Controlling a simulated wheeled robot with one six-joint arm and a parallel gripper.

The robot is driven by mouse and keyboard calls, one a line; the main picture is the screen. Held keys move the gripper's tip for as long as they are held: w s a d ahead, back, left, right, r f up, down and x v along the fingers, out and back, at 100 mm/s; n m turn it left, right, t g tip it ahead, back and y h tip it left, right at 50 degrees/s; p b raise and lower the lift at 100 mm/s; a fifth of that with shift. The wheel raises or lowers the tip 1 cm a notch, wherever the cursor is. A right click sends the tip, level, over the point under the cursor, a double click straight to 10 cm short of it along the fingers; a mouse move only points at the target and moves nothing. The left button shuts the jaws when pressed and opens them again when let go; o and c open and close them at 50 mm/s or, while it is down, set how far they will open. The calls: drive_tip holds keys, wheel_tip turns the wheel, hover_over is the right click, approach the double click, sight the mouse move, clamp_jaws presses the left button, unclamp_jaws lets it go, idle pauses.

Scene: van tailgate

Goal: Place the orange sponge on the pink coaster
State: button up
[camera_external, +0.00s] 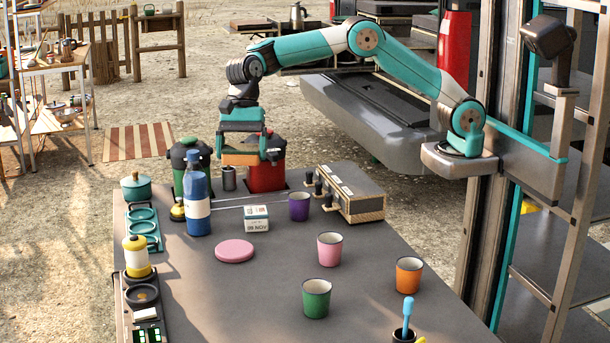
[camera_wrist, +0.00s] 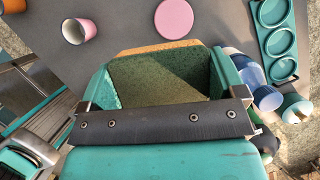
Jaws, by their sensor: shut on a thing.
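The pink coaster (camera_external: 235,251) lies flat and bare on the grey table, left of the middle. It also shows at the top of the wrist view (camera_wrist: 174,18). My gripper (camera_external: 245,157) is above the far part of the table, shut on the orange sponge (camera_external: 240,159). The sponge is held up in the air, behind and above the coaster in the external view. In the wrist view the sponge (camera_wrist: 165,75) sits between the jaws, with a dark greenish face and an orange edge. Part of it is hidden by my gripper.
A blue bottle (camera_external: 197,205), a date block (camera_external: 257,218) and a purple cup (camera_external: 299,206) stand around the coaster's far side. Pink (camera_external: 330,249) and green (camera_external: 316,298) cups stand to its right. A boxy device (camera_external: 349,192) is at the back right.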

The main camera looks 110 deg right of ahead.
sight(243, 150)
drive_tip(key=shift+w+a+f, duration=0.1)
drive_tip(key=shift+a, duration=0.55)
drive_tip(key=shift+w+a+f, duration=0.1)
drive_tip(key=shift+a, duration=0.5)
drive_tip(key=shift+a+f+b, duration=0.1)
drive_tip(key=shift+f+b, duration=0.3)
drive_tip(key=shift+f, duration=0.4)
wheel_tip(243, 150, down, 13)
drive_tip(key=shift+f+b, duration=0.1)
drive_tip(key=shift+b, duration=0.3)
drive_tip(key=shift+f, duration=2.35)
drive_tip(key=shift+f, duration=0.15)
drive_tip(key=o, duration=0.6)
